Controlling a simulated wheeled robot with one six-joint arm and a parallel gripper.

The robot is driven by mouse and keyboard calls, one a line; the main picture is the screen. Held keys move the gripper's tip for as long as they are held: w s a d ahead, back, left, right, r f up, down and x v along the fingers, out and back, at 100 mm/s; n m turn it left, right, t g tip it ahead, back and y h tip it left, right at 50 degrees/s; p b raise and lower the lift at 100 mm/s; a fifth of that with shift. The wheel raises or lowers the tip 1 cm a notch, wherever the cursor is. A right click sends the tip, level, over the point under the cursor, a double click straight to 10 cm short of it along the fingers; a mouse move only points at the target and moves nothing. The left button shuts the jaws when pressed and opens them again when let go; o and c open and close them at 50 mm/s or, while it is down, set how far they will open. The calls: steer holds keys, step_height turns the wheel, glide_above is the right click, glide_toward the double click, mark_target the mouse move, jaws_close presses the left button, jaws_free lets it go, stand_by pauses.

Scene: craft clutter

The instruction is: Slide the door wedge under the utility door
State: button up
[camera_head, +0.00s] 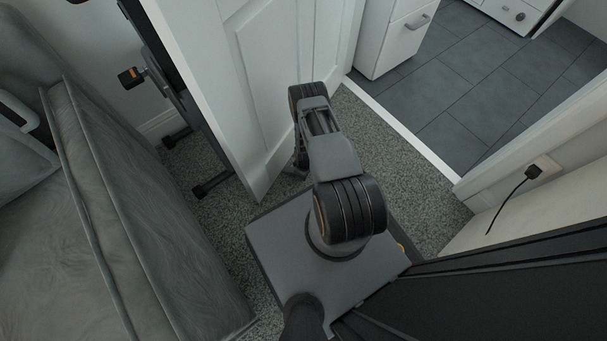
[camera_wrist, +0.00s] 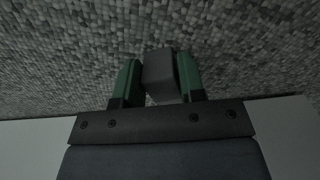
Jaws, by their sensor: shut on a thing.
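The white panelled utility door (camera_head: 232,85) stands ajar in the head view, its lower corner close to the carpet in front of my base. My arm reaches down along the door's right face, and its links hide most of my gripper and the wedge there. In the wrist view my gripper (camera_wrist: 158,78) has green fingers shut on the grey door wedge (camera_wrist: 160,72), one finger on each side. The wedge is low over or on the speckled carpet; I cannot tell if it touches. The door's bottom edge is not clearly visible near it.
A grey sofa (camera_head: 100,220) fills the left. Black-legged equipment (camera_head: 205,187) stands behind the door. A doorway with a pale threshold (camera_head: 400,130) leads to dark tiles and a white cabinet (camera_head: 395,40). A plugged-in black cord (camera_head: 510,195) hangs at right. Carpet is free right of my arm.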

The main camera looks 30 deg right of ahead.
steer(key=o, duration=0.6)
steer(key=shift+w+d, duration=0.15)
steer(key=shift+w, duration=0.15)
steer(key=o, duration=0.5)
steer(key=shift+s, duration=0.15)
steer(key=shift+c, duration=0.2)
step_height(320, 180, up, 14)
steer(key=p, duration=0.6)
steer(key=shift+f, duration=0.1)
